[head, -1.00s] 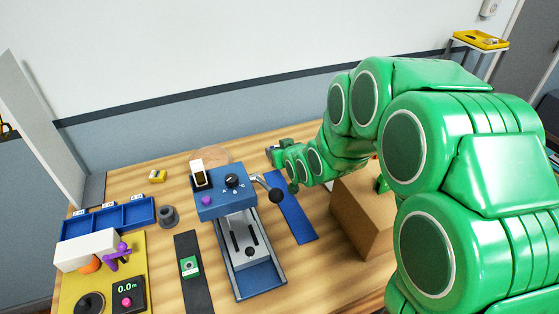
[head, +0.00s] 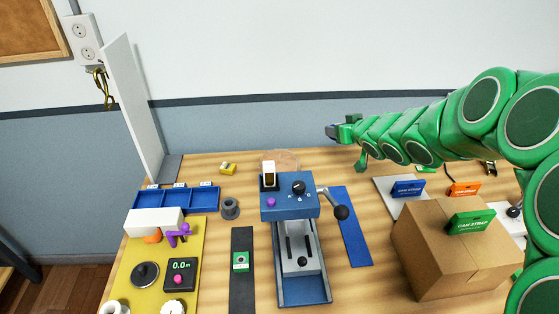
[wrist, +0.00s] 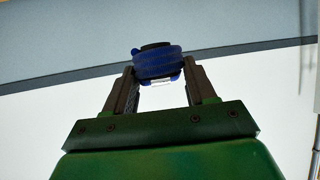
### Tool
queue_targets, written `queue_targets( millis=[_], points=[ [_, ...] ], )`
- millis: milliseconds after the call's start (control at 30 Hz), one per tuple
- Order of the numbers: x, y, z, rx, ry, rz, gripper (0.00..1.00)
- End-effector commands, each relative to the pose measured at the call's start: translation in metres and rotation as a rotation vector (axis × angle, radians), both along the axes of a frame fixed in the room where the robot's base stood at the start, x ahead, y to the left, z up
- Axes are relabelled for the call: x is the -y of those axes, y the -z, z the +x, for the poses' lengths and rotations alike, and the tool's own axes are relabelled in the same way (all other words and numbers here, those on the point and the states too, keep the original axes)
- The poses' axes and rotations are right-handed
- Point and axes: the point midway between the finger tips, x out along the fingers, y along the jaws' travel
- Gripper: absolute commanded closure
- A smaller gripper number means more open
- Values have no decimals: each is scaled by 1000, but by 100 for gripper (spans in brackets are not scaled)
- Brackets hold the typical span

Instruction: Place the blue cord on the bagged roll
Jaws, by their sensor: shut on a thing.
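My gripper (head: 333,131) is at the end of my outstretched green arm, above the back edge of the table in the head view. In the wrist view my gripper (wrist: 157,80) is shut on a coiled blue thing, which looks like the blue cord (wrist: 158,64). The coil has a dark top and a pale patch beneath, and sits between the fingertips against the wall. In the head view the cord is too small to tell apart. I cannot pick out a bagged roll for certain in either view.
A white panel (head: 133,110) stands left.

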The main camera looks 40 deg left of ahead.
Motion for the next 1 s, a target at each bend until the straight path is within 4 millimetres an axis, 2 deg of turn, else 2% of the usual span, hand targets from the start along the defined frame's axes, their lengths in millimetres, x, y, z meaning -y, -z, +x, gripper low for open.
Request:
queue_targets(
  millis=[667, 1000],
  points=[
    [-26, -25, -16, 3, -155, -5, 75],
    [-44, -36, -36, 4, -287, -4, 75]
  ],
)
